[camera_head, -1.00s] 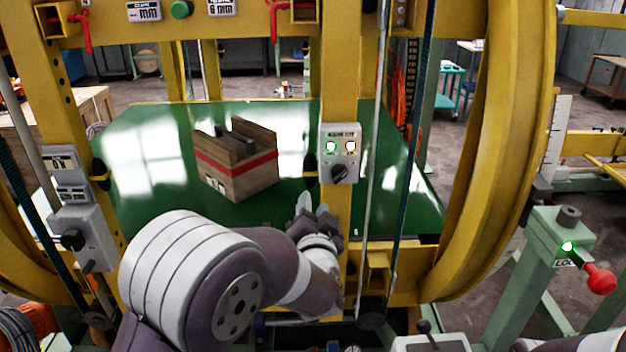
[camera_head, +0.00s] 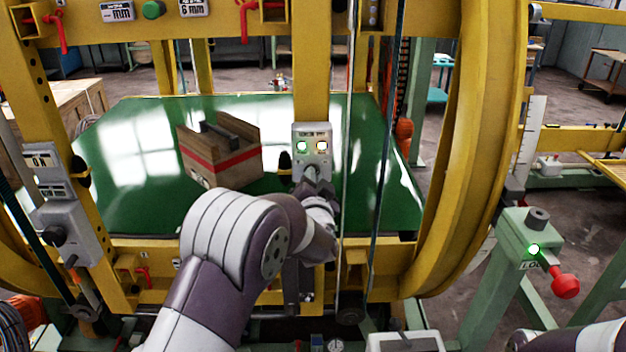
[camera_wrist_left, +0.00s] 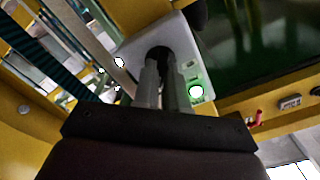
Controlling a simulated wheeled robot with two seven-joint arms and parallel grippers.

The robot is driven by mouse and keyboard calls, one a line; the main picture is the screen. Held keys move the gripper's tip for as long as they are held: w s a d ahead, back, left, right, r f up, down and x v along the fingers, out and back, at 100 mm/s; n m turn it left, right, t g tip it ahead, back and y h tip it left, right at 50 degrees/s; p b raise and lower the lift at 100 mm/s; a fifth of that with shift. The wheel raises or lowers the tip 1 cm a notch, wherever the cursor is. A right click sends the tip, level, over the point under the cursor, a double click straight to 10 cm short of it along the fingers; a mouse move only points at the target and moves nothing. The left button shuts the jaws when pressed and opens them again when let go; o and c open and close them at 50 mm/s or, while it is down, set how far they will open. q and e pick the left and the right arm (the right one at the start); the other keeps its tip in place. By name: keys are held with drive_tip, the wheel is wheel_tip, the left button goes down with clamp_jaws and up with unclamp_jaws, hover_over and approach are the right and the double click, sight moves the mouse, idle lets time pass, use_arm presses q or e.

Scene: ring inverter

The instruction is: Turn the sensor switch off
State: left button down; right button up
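The sensor switch is a black rotary knob on a light grey box (camera_head: 312,142) fixed to a yellow post. The box's left lamp glows green and its right lamp glows pale orange. My left gripper (camera_head: 313,180) is at the lower part of the box and mostly covers the knob in the head view. In the left wrist view the two grey fingers (camera_wrist_left: 164,82) reach the dark knob (camera_wrist_left: 158,53), with a narrow gap between them. Whether they grip it is not clear. My right gripper is out of view.
A wooden box with a red band (camera_head: 222,150) sits on the green platform (camera_head: 125,190) behind the post. A rod and a dark belt run just right of the switch box. Another grey knob box (camera_head: 68,232) is at left; a green-lit lock with a red handle (camera_head: 565,283) is at right.

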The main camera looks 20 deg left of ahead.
use_arm(q)
drive_tip(key=shift+f, duration=0.2)
drive_tip(key=shift+a+f+n+b, duration=0.1)
drive_tip(key=shift+f+n+b, duration=0.05)
drive_tip(key=shift+n+b, duration=3.5)
drive_tip(key=shift+a+f+n+b, duration=0.1)
drive_tip(key=shift+n+b, duration=2.95)
drive_tip(key=shift+n, duration=1.2)
drive_tip(key=c, duration=1.2)
unclamp_jaws()
drive_tip(key=shift+d, duration=0.1)
drive_tip(key=shift+c, duration=0.2)
drive_tip(key=shift+o, duration=0.3)
drive_tip(key=shift+r, duration=0.15)
drive_tip(key=shift+r, duration=0.1)
